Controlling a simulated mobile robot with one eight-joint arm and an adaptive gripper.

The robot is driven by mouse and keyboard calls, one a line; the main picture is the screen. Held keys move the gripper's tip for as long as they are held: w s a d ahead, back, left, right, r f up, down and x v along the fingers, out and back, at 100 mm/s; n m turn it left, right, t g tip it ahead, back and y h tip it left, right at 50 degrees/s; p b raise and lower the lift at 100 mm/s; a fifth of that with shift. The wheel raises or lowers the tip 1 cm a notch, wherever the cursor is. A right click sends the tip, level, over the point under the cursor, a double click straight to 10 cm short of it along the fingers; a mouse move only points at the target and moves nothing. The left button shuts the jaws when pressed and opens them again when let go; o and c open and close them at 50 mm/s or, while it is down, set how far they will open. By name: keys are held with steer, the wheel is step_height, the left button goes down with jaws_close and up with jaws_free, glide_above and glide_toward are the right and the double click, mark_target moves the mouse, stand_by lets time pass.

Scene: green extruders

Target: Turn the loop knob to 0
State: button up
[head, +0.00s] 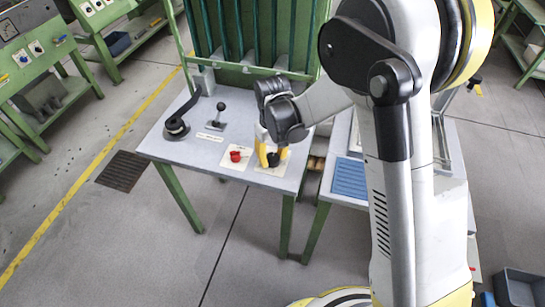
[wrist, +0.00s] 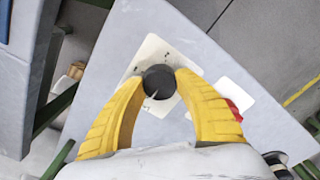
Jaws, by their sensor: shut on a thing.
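A round black knob (wrist: 159,80) with a thin pale pointer line sits on a white plate (wrist: 149,52) with small marks too small to read. In the head view the black knob (head: 273,159) is near the front right corner of the table. My gripper (wrist: 160,83) has its two yellow fingers closed on opposite sides of the knob. The gripper also shows in the head view (head: 272,157), reaching down from above. I cannot read a label that says which knob is the loop knob.
A red knob (head: 235,156) on its own white plate is just left of the black one. A black joystick (head: 218,118) and a black lever (head: 177,122) stand further left on the table (head: 172,149). Green bars (head: 240,35) rise at the back. A blue panel (head: 350,178) lies to the right.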

mark_target(273, 157)
stand_by(0.3)
steer(key=o, duration=1.2)
steer(key=shift+o, duration=0.2)
step_height(273, 157, up, 12)
